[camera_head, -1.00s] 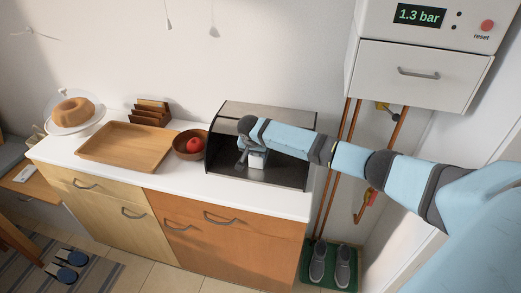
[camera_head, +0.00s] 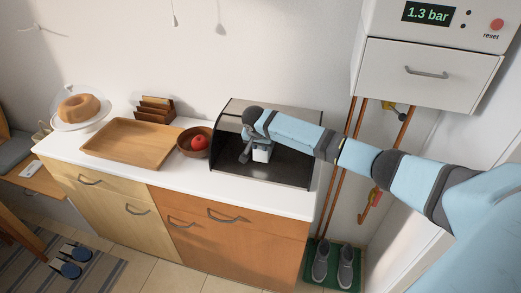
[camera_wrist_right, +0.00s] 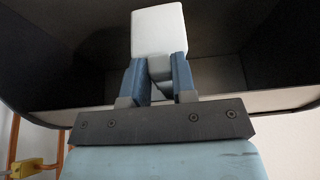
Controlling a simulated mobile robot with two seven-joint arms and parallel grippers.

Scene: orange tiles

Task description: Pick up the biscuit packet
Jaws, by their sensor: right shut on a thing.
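The biscuit packet (camera_head: 262,154) is a small, plain white block at the open front of the bread bin (camera_head: 285,109). My right gripper (camera_head: 247,151) is shut on it, with the arm reaching in from the right. In the right wrist view the packet (camera_wrist_right: 158,28) stands out beyond the two blue fingers (camera_wrist_right: 158,70), with the dark bin interior behind it. The packet seems to be slightly above the bin floor, but I cannot tell the exact gap. My left gripper is not in view.
A white wall unit (camera_head: 420,75) hangs at the right.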

